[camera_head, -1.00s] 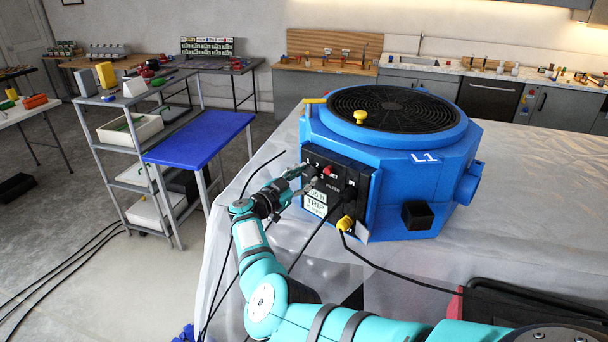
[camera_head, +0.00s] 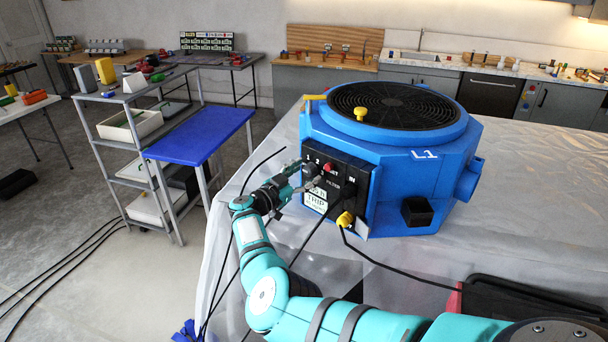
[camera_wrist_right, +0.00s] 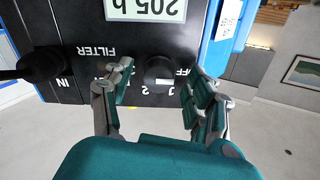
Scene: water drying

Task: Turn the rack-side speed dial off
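The blue fan unit (camera_head: 388,180) marked L1 stands on the covered table, its black control panel (camera_head: 352,187) facing front left. A dark round dial (camera_wrist_right: 159,72) sits on the panel, with OFF, 1 and 2 printed around it, upside down in the right wrist view. I cannot tell its setting surely. In the head view the dial (camera_head: 311,170) is partly behind my fingers. My right gripper (camera_wrist_right: 160,88) is open, one finger on each side of the dial, with visible gaps. It also shows in the head view (camera_head: 297,180). My left gripper is not in view.
A black plug and cable (camera_wrist_right: 40,66) sit at IN, and a yellow plug (camera_head: 345,220) is lower on the panel. A blue-topped stand (camera_head: 200,138) and shelf rack (camera_head: 125,150) stand left.

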